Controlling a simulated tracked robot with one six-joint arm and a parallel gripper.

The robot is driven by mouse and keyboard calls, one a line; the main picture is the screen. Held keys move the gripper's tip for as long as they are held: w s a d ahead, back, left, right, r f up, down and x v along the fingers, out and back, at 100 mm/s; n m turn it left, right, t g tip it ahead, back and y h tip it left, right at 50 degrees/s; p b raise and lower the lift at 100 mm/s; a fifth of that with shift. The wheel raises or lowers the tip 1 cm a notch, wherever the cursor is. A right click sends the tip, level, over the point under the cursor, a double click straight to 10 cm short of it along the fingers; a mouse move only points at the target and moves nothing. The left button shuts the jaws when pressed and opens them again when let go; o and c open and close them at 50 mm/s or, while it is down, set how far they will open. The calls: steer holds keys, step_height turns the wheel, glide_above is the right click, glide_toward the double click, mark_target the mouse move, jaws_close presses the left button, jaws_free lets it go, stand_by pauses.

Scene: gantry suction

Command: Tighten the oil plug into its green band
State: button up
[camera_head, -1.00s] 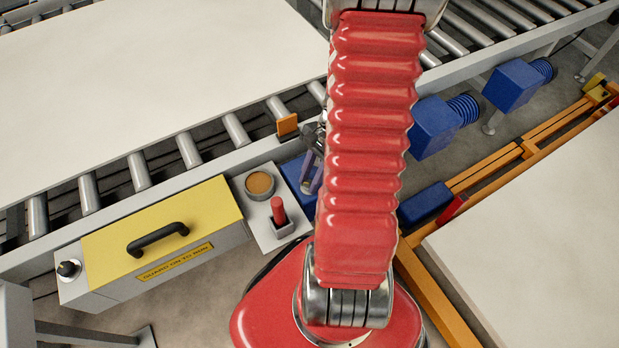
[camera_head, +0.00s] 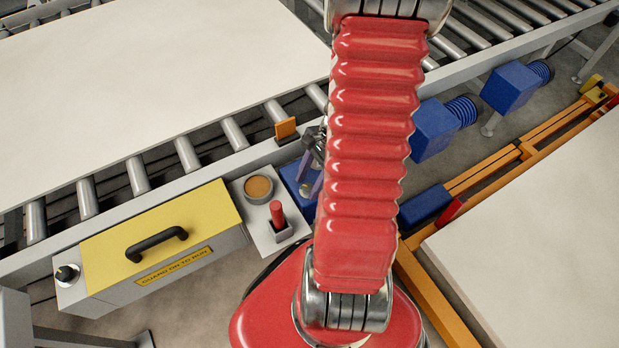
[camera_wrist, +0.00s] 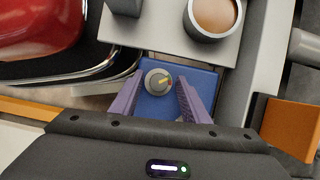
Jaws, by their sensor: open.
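The oil plug is the round grey knob (camera_wrist: 158,82) with a yellow pointer mark, on top of a blue block (camera_wrist: 165,106) in the wrist view. No green band can be made out around it. My gripper (camera_wrist: 157,88) is open, with its purple fingers on either side of the plug and a visible gap to each. In the head view my gripper (camera_head: 308,183) reaches down over the blue block (camera_head: 292,178), and my red arm hides part of it.
Beside the blue block are a round cup with brown contents (camera_head: 258,188) and a red-handled lever (camera_head: 277,215). A yellow-lidded guard box (camera_head: 160,235) stands to the left. An orange tab (camera_head: 286,129) sits on the roller conveyor's rail (camera_head: 200,172).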

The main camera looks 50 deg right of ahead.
steer(key=shift+r, duration=0.1)
steer(key=v, duration=1.3)
steer(key=shift+d+r, duration=0.2)
stand_by(0.3)
steer(key=w+a+r+n+t+h, duration=0.1)
steer(key=a+r+n+t+h, duration=0.1)
steer(key=a+r+n, duration=0.6)
steer(key=w+a+r+n+t+h, duration=0.1)
steer(key=a+r+n+t+h, duration=0.1)
steer(key=a+r+n, duration=0.6)
steer(key=shift+w+a+r+n+t, duration=0.3)
steer(key=shift+a+n, duration=2)
steer(key=shift+a, duration=2.15)
